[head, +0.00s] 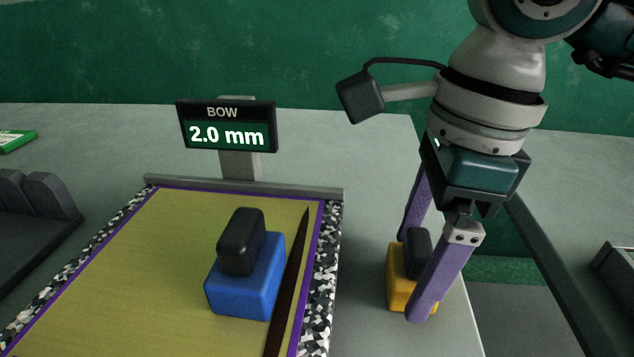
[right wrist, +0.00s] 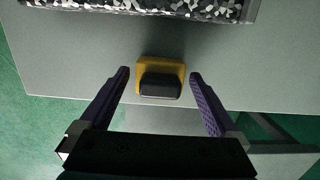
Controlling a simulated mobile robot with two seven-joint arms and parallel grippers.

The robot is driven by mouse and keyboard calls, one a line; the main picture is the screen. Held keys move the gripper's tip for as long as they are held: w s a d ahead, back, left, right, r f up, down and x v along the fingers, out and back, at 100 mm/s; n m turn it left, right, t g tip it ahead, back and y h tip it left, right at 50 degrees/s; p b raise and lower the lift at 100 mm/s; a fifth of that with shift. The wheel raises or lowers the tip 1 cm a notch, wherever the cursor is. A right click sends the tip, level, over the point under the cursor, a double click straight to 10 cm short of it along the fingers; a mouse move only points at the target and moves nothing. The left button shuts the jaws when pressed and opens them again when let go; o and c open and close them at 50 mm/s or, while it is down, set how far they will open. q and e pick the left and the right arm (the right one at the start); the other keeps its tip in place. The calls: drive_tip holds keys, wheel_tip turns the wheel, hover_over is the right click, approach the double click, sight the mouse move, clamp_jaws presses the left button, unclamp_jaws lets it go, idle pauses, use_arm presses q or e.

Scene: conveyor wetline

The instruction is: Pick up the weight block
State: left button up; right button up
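A yellow weight block (head: 397,281) with a black grip stands on the grey table near its right edge. My right gripper (head: 409,274) points down over it, with purple fingers apart. In the right wrist view the yellow block (right wrist: 146,68) sits between and a little beyond the open fingertips (right wrist: 159,76), with a gap on both sides. A blue weight block (head: 250,283) with a black grip stands on the yellow sheet (head: 130,275). My left gripper is not in view.
A display (head: 227,126) reading "BOW 2.0 mm" stands behind the sheet. A dark strip (head: 288,285) lies right of the blue block. A speckled border (head: 322,270) edges the sheet. A dark rack (head: 35,215) is at left.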

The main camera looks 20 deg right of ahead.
clamp_jaws()
idle(0.6)
drive_tip(key=shift+r, duration=0.1)
